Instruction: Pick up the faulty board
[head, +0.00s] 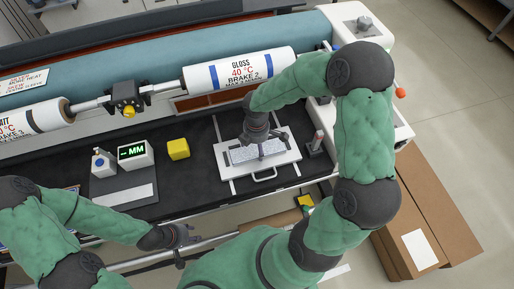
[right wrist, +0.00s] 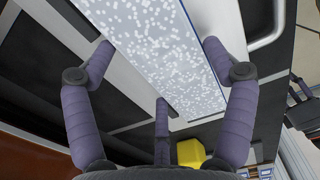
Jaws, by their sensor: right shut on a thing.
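The board is a pale grey, white-speckled panel (head: 242,155) over a white plate with a handle (head: 289,157), right of the middle of the black bench. In the right wrist view the speckled board (right wrist: 165,45) runs between my fingers. Whether the board is clear of the plate, I cannot tell. My left gripper (head: 182,240) hangs by the bench's front rail, away from the board; its finger gap is unclear.
A yellow block (head: 178,149), a display box reading "MM" (head: 135,154) and a small white bottle (head: 103,163) stand left of the plate. White labelled rollers (head: 240,70) lie behind. Cardboard boxes (head: 425,215) are on the floor.

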